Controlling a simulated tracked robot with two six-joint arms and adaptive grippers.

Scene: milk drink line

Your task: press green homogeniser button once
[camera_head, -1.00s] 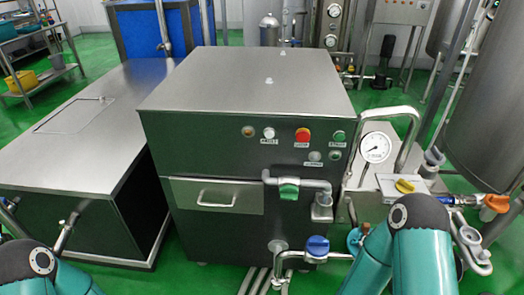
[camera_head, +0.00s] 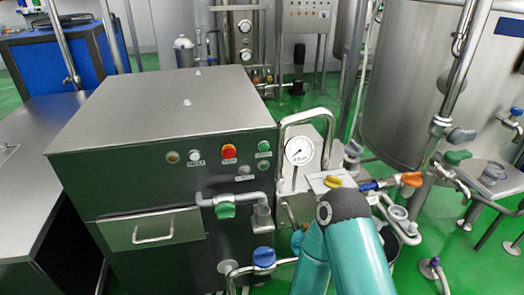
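Another small round fitting lies just below the green button. Nothing covers the green button. My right arm's teal links show at the bottom, right of the machine, but its gripper is not in view. My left gripper is not in view.
A pressure gauge (camera_head: 299,151) and a bent steel pipe stand right of the panel. A green-handled valve (camera_head: 225,210) and a blue valve (camera_head: 264,257) stick out in front. A large steel tank (camera_head: 425,95) stands at right. Green floor shows at lower right.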

